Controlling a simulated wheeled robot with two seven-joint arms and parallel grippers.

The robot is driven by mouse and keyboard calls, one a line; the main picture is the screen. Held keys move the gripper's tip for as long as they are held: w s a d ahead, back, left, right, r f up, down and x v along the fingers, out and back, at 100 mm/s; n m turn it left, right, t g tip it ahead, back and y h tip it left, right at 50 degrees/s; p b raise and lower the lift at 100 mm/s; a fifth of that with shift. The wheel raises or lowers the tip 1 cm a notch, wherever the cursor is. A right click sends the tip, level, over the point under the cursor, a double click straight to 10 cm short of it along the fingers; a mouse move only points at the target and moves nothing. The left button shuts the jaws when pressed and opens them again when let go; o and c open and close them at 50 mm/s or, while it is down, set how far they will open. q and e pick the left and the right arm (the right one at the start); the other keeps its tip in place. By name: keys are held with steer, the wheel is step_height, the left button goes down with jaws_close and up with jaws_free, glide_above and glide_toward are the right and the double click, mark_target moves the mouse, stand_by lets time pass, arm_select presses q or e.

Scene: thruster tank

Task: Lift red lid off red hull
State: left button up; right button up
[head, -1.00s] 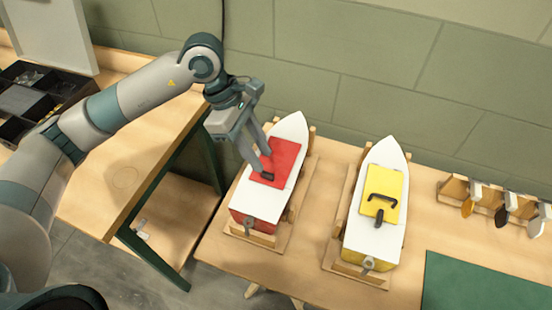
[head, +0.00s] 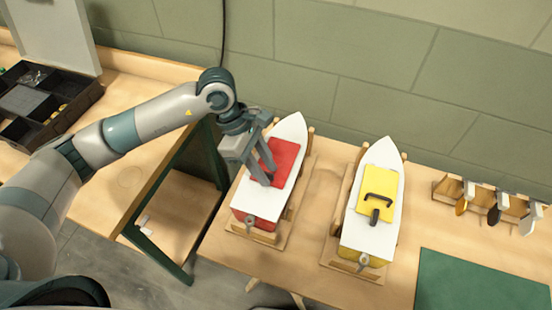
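The red lid (head: 287,153) lies on the white deck of the red hull (head: 243,219), which stands on a wooden cradle on the table. My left gripper (head: 268,177) is over the near part of the lid, coming in from the left. Its two fingers look apart and point down at the lid. The lid's dark handle is mostly hidden by the fingers, and I cannot tell whether they touch it. My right gripper is not in view.
A yellow hull (head: 376,250) with a yellow lid (head: 378,178) and dark handle stands to the right. A rack (head: 447,188) with small propellers and a green mat (head: 480,285) lie farther right. A black compartment box (head: 40,100) sits on the left table. A gap separates the tables.

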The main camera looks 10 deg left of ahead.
arm_select(q)
steer(key=shift+c, duration=0.6)
jaws_close()
steer(key=shift+r, duration=0.15)
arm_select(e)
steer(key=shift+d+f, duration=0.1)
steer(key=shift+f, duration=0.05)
